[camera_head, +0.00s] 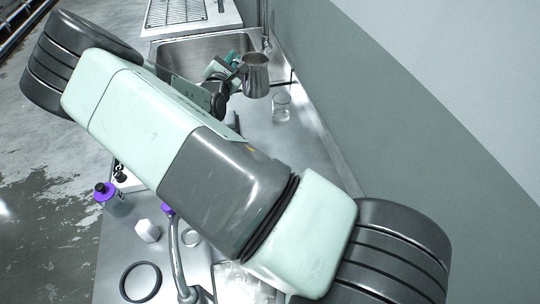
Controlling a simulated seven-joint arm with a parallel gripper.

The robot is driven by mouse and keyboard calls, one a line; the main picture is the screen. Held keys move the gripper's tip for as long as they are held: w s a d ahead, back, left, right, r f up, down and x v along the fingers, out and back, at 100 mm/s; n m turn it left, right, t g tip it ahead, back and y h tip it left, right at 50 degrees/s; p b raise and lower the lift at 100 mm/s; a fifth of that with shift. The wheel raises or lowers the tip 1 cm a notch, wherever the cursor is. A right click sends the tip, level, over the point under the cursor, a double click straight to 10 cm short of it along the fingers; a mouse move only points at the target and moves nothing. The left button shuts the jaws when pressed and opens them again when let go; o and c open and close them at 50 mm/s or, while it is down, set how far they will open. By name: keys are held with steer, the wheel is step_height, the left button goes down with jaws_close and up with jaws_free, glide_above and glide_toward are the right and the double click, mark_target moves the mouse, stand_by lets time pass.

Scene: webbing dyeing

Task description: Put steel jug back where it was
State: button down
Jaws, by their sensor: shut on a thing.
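The steel jug (257,77) is in the upper middle of the head view, a small grey metal pitcher with its open top facing up. My gripper (236,76) is at its left side, shut on it near the handle. The jug looks upright and stands or hangs near the right edge of the sink; whether its base touches the counter cannot be told. My arm crosses the middle of the view and hides much of the counter.
A sink (185,55) lies behind my gripper, with a drainer rack (178,10) beyond. A clear glass beaker (281,106) stands right of the jug. A wall bounds the right.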

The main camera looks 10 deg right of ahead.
steer(key=s+n+y, duration=0.1)
steer(key=s+y, duration=0.1)
steer(key=s, duration=1.3)
step_height(320, 180, down, 15)
steer(key=shift+d+r, duration=0.15)
steer(key=shift+r, duration=0.05)
steer(key=c, duration=1.2)
jaws_free()
steer(key=shift+f, duration=0.15)
